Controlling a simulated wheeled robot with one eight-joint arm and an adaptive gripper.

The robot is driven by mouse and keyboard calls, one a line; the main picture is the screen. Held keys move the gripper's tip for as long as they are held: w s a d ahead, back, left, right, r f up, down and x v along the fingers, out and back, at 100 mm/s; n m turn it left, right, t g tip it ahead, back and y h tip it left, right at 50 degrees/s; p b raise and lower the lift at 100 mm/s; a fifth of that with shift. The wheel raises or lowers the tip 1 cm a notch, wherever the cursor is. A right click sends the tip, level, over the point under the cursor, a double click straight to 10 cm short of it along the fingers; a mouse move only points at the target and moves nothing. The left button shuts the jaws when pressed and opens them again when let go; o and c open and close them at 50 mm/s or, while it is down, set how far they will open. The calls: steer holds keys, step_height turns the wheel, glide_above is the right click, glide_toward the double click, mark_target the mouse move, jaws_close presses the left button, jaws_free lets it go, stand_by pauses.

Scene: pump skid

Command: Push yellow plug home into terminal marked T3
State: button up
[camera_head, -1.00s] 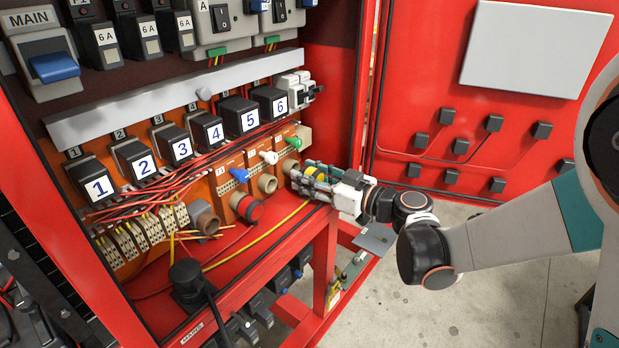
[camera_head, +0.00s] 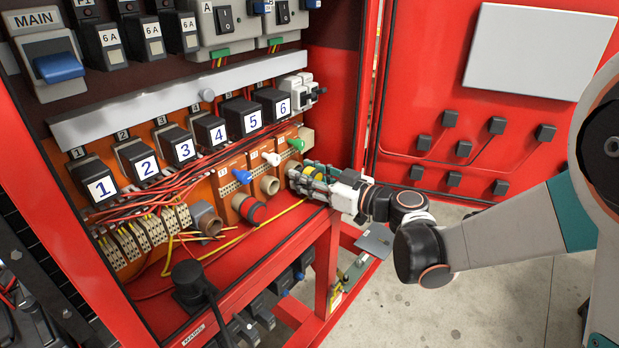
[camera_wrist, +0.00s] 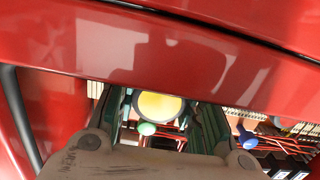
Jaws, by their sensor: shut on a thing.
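The yellow plug (camera_wrist: 158,106) shows as a round yellow end between my gripper's fingers in the wrist view. In the head view, my gripper (camera_head: 308,177) is shut on the plug and lies in front of the rightmost round terminal, below the green lever (camera_head: 297,144). That terminal, at the T3 position, has its rim (camera_head: 291,168) partly covered by the fingers. The plug's front is at or very near the rim; I cannot tell how deep it sits.
Left of my gripper are an open round terminal (camera_head: 268,187) under a white lever (camera_head: 271,159) and a red-ended one (camera_head: 255,211) under a blue lever (camera_head: 242,177). A red cabinet edge (camera_wrist: 170,60) crosses close in the wrist view. Loose wires lie left.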

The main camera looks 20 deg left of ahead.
steer(key=shift+x, duration=1.05)
steer(key=o, duration=1.1)
steer(key=shift+o, duration=0.2)
steer(key=v, duration=1.2)
steer(key=shift+r, duration=0.1)
steer(key=s+d+f+m+h, duration=0.1)
steer(key=s+d+m+h, duration=0.5)
steer(key=d, duration=0.8)
steer(key=s+d+f+m+h, duration=0.2)
steer(key=s+d+m+h, duration=0.5)
steer(key=s+d, duration=0.7)
steer(key=h, duration=0.2)
steer(key=shift+d+m+h, duration=0.3)
steer(key=shift+d+h, duration=0.1)
